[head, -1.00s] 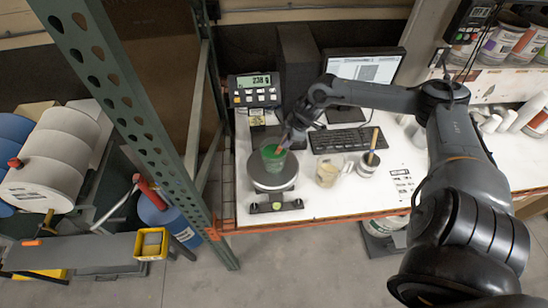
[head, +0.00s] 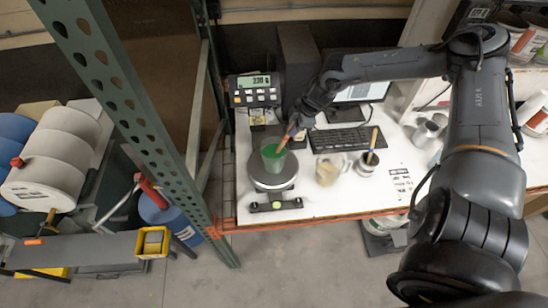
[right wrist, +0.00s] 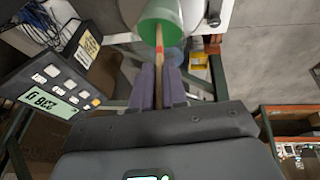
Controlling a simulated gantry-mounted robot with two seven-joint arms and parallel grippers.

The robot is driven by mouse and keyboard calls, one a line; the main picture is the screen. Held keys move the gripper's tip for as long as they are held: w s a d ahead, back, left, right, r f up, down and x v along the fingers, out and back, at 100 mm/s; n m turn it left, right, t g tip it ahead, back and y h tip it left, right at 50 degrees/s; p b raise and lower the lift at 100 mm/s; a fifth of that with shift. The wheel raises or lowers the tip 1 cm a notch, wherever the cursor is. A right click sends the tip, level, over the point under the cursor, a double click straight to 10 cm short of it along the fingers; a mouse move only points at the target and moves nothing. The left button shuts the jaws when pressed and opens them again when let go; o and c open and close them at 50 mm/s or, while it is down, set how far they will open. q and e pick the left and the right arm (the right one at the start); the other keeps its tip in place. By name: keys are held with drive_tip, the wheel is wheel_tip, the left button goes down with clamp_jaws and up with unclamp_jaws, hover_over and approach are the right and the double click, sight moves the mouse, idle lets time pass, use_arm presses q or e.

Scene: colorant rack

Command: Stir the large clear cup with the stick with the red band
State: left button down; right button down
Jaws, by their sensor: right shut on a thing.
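The large clear cup (head: 271,163), with green inside, stands on the round plate of the scale (head: 272,183). The stick with the red band (head: 283,144) leans with its lower end inside the cup. My right gripper (head: 294,127) is shut on the stick, above and to the right of the cup in the head view. In the right wrist view the stick (right wrist: 159,36) runs from between my right fingers (right wrist: 159,88) into the cup (right wrist: 172,14). The red band shows just beyond the fingertips. My left gripper is not in view.
A smaller cup (head: 327,171) with pale contents and a container (head: 367,164) with another stick stand to the right on the white table. The scale display (head: 254,90), keyboard (head: 340,139) and monitor (head: 358,92) are behind. A green perforated post (head: 130,110) rises at left.

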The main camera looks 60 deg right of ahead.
drive_tip(key=shift+v, duration=2.6)
drive_tip(key=shift+w+a+r, duration=0.1)
drive_tip(key=shift+w, duration=0.05)
drive_tip(key=shift+r, duration=2.45)
drive_tip(key=shift+a+f, duration=0.1)
